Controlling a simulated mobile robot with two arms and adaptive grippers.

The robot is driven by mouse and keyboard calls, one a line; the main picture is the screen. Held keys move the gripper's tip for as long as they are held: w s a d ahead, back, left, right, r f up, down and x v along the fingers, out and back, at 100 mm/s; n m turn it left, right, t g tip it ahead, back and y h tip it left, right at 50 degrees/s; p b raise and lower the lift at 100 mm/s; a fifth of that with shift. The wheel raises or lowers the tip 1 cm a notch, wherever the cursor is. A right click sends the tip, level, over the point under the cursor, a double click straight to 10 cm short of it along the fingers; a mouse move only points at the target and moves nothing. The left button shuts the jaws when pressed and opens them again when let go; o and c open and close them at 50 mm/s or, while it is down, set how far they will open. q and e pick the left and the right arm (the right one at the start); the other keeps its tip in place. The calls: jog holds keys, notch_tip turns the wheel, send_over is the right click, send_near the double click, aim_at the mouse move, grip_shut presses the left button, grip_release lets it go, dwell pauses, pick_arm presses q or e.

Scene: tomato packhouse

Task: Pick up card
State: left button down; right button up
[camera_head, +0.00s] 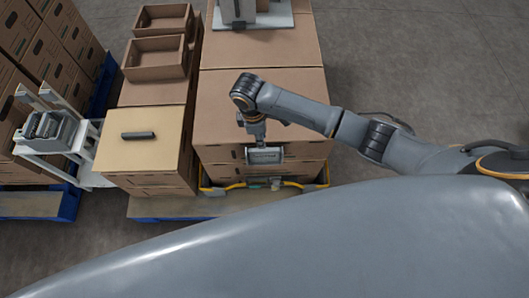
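I cannot make out a card with certainty. A small pale greenish piece (275,184) lies low at the front of the carton stack, by a yellow strap or hose; it is too small to identify. My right arm reaches in from the right, and its gripper (265,155) hangs down in front of the middle carton stack, just above that piece. A grey rectangular shape shows at the gripper's end; I cannot tell whether it is the fingers or something held. My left gripper is out of view.
Brown cartons (222,105) are stacked in the middle. A tan-topped carton (165,158) bears a dark bar-shaped object (138,135). Open boxes (155,72) stand behind it. A white stand (88,155) is at left. Grey floor (440,70) at the upper right is clear.

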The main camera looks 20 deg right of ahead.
aim_at(264, 150)
jog(key=f, duration=0.6)
jog(key=d+f, duration=0.1)
jog(key=f, duration=0.2)
jog(key=shift+f, duration=0.3)
dwell(0.4)
grip_shut()
